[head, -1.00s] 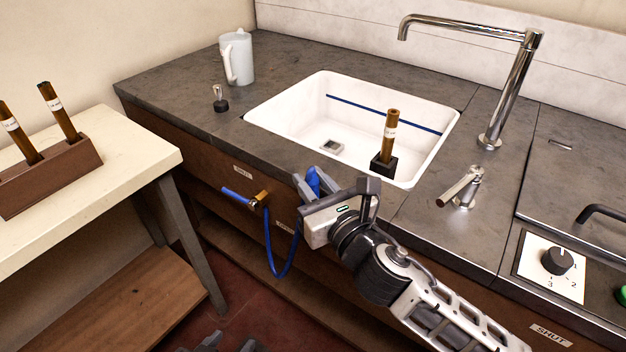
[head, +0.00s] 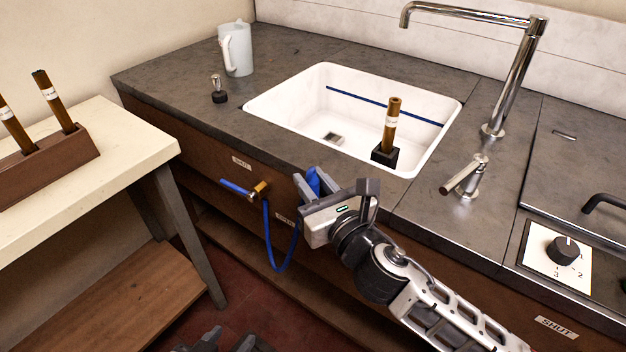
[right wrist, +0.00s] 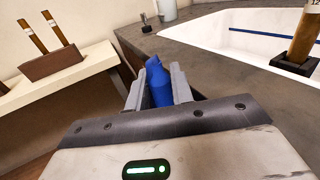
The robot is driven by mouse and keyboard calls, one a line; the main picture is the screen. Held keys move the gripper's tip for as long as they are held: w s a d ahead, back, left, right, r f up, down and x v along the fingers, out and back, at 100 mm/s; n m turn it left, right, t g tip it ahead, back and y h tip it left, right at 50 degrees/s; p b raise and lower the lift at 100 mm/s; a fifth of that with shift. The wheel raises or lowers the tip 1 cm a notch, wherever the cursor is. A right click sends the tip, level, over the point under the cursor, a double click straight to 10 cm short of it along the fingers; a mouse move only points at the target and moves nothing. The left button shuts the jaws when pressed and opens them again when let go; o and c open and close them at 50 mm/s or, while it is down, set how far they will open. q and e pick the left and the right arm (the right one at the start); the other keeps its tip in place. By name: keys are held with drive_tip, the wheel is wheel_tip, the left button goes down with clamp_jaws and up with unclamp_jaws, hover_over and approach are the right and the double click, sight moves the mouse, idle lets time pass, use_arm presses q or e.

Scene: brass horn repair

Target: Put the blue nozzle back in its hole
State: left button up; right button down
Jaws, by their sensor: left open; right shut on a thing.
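The blue nozzle (head: 313,182) is between the fingers of my right gripper (head: 309,184), which is shut on it in front of the counter's front edge, near the sink. In the right wrist view the blue nozzle (right wrist: 158,84) stands between the two grey fingers, its narrower end pointing up and away. A blue hose (head: 283,268) hangs in a loop from a brass valve (head: 261,188) and rises towards my right gripper. My left gripper (head: 226,342) is open and empty at the bottom edge, partly cut off. I cannot make out the nozzle's hole.
A white sink (head: 290,110) holds a brown tube in a black block (head: 384,155). A white jug (head: 236,50) and a small black-based metal piece (head: 219,95) stand on the counter (head: 180,75). A faucet (head: 515,80) and lever (head: 465,178) are at right; a cream table (head: 120,150) is at left.

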drive_tip(key=shift+f+b, duration=0.4)
drive_tip(key=shift+f, duration=0.3)
drive_tip(key=c, duration=1.1)
unclamp_jaws()
drive_tip(key=shift+c, duration=0.2)
drive_tip(key=shift+w+d, duration=0.1)
drive_tip(key=shift+d, duration=0.1)
drive_tip(key=b+v, duration=0.1)
drive_tip(key=v, duration=1.5)
drive_tip(key=shift+s+a+b, duration=0.25)
drive_tip(key=shift+a+b, duration=0.05)
drive_tip(key=shift+a, duration=0.1)
